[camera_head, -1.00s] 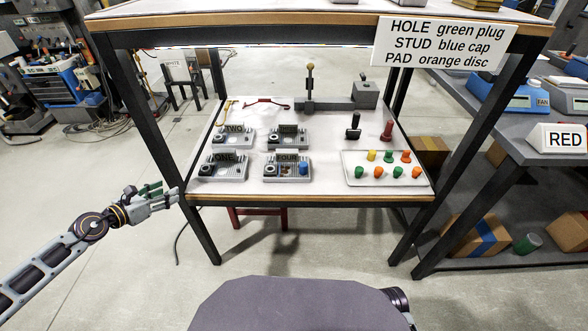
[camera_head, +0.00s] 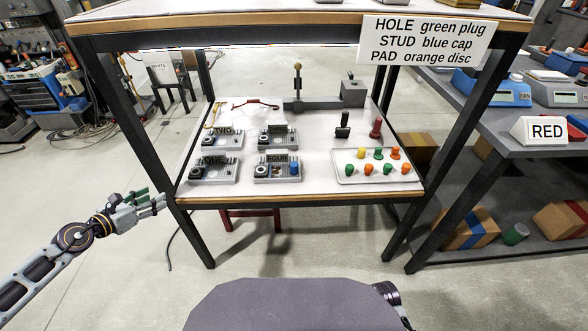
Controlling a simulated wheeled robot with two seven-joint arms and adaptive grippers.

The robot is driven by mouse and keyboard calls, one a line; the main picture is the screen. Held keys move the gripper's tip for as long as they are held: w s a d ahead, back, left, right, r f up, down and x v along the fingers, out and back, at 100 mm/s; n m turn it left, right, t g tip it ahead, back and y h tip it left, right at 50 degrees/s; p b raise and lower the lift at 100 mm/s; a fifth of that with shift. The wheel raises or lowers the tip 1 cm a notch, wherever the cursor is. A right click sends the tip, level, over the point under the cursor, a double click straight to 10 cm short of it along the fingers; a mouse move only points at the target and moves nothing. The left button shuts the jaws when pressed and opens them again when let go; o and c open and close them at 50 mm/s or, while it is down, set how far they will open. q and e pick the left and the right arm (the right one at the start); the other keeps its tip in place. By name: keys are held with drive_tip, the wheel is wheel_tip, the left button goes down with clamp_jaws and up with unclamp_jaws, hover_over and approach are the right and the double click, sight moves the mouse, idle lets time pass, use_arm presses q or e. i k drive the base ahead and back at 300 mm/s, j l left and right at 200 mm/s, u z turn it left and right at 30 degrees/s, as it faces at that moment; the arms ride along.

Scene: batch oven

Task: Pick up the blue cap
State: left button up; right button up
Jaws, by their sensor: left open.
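The blue cap (camera_head: 295,168) sits at the right end of the grey fixture block labelled FOUR (camera_head: 277,177), on the lower shelf of the bench. My left gripper (camera_head: 160,202) is open and empty. It is outside the bench, beside the left front leg, well left of the blue cap and apart from it. My right gripper is not in view.
Fixtures ONE (camera_head: 214,175), TWO (camera_head: 222,141) and another (camera_head: 278,139) stand nearby. A white tray (camera_head: 350,179) holds several green, orange and yellow pieces. The upper shelf (camera_head: 250,38) overhangs the work surface. Bench legs (camera_head: 135,150) stand at the sides.

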sight(294, 164)
drive_tip(key=l+z, duration=0.2)
drive_tip(key=l, duration=0.45)
drive_tip(key=i+l+z, duration=0.15)
drive_tip(key=l, duration=0.5)
